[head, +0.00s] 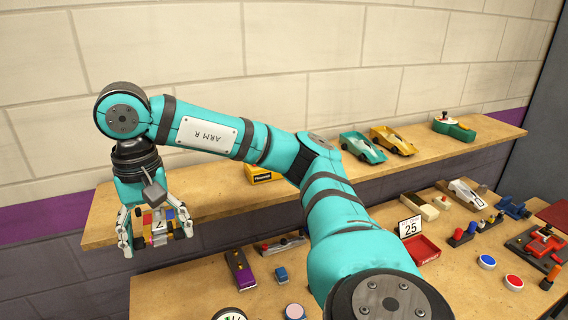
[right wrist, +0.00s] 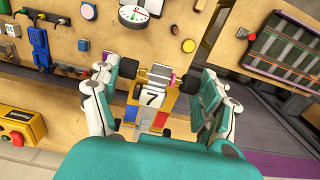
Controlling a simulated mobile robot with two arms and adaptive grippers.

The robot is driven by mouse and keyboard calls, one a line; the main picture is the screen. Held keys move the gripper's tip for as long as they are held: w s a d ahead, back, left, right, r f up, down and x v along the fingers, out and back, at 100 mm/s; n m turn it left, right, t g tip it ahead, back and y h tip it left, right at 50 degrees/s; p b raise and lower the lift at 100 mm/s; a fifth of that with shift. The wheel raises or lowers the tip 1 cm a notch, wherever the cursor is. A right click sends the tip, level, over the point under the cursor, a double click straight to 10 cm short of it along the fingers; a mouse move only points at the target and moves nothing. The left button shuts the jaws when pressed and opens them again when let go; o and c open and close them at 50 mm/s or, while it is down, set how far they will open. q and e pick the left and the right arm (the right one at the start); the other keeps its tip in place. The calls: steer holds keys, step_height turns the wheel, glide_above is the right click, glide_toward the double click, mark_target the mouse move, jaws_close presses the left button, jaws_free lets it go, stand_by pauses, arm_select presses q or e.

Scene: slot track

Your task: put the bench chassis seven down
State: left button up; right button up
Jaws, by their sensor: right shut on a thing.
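The bench chassis seven (head: 157,224) is a small yellow car frame with red and blue blocks and a white plate marked 7. It also shows in the right wrist view (right wrist: 152,98), with dark wheels. My right gripper (head: 157,236) is shut on it, one finger on each side; both fingers also show in the right wrist view (right wrist: 155,85). In the head view it is in front of the left end of the wooden shelf. I cannot tell whether anything touches it from below. My left gripper is not in view.
The shelf (head: 225,203) carries a yellow box (head: 262,174), a teal car (head: 362,147) and a yellow car (head: 393,140). The workbench (head: 190,290) below holds a purple block (head: 240,272), a red tray (head: 421,248) and a dial (right wrist: 133,16). The bench's left front looks clear.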

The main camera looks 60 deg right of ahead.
steer(key=p, duration=0.5)
glide_above(193, 211)
steer(key=shift+s+a+f, duration=0.1)
steer(key=shift+a+f, duration=0.1)
steer(key=shift+f, duration=0.5)
steer(key=shift+d+f, duration=0.1)
steer(key=shift+d, duration=0.1)
step_height(193, 211, down, 3)
steer(key=shift+r+p, duration=0.1)
steer(key=shift+p, duration=0.95)
steer(key=shift+f, duration=0.35)
steer(key=shift+f, duration=0.1)
steer(key=shift+f, duration=0.15)
steer(key=o, duration=1.3)
steer(key=shift+c, duration=0.2)
